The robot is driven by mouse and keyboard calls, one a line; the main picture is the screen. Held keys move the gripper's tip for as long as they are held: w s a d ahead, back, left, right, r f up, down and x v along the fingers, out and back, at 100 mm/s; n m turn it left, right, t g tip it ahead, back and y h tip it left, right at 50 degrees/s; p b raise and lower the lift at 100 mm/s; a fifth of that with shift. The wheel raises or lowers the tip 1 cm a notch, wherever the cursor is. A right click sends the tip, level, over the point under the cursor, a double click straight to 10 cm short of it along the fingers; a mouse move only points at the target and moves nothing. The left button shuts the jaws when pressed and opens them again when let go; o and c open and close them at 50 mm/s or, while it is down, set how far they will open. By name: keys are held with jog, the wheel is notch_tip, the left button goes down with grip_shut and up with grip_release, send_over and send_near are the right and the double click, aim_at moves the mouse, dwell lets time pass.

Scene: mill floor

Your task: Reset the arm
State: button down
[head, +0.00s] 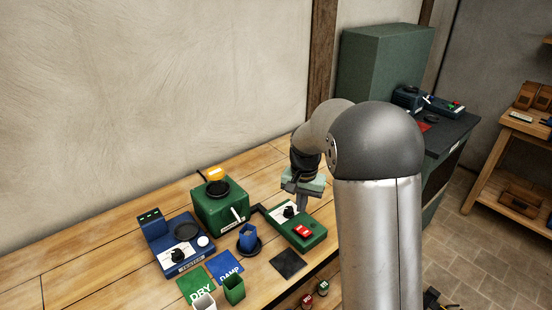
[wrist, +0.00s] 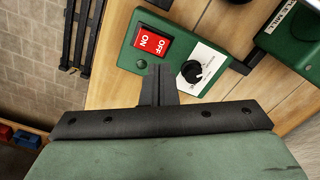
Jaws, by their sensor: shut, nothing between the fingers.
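My gripper (head: 300,205) is shut and empty. In the head view it hangs above the green control box at the right part of the wooden bench. In the wrist view my gripper (wrist: 158,75) has its fingers together, pointing toward the green control box (wrist: 130,60). That box carries a red ON/OFF switch (wrist: 152,47) and a black knob (wrist: 191,71) on a white plate. In the head view the red switch (head: 303,231) shows in front of the fingers. I cannot tell whether the fingertips touch the box.
The bench (head: 110,220) also holds a green machine (head: 221,207), a blue scale-like device (head: 181,247), a blue cup (head: 248,237) on a dark dish, DRY (head: 196,286) and DAMP (head: 226,267) mats, and a dark square (head: 287,263). A plaster wall (head: 150,90) stands behind.

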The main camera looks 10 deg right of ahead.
jog(key=s+r+n, duration=0.2)
jog(key=s+n, duration=0.1)
jog(key=s, duration=1.1)
jog(key=s+a+r+n, duration=0.1)
jog(key=s+r+n, duration=0.1)
jog(key=s, duration=1.3)
jog(key=shift+s+a+r+n+t, duration=0.15)
jog(key=shift+s+r+n+t, duration=0.1)
jog(key=shift+r+n+t, duration=0.25)
